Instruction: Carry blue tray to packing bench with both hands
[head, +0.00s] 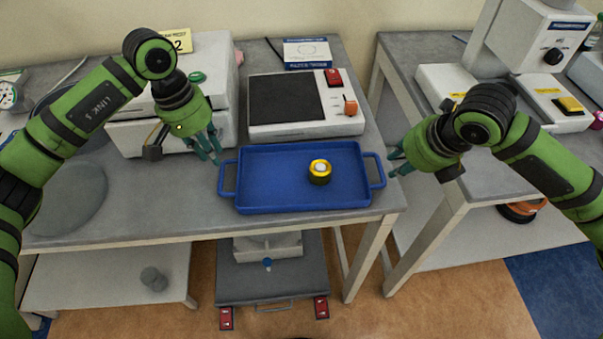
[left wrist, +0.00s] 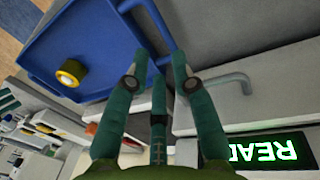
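The blue tray (head: 260,198) lies flat on the grey bench, with a handle at each short end. A yellow and black round object (head: 320,172) sits in it, right of centre. My left gripper (head: 212,156) is above and just behind the tray's left handle (head: 227,180); in the left wrist view its fingers (left wrist: 158,72) are apart and empty, pointing toward the handle of the tray (left wrist: 95,35). My right gripper (head: 396,161) is beside the right handle (head: 377,170), its fingers seemingly spread with nothing between them. Contact with that handle cannot be made out.
A hotplate-like device (head: 305,118) stands close behind the tray, and a white machine (head: 130,125) is behind my left gripper. A second bench (head: 408,75) stands to the right across a narrow gap, with a white instrument (head: 535,45) on it.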

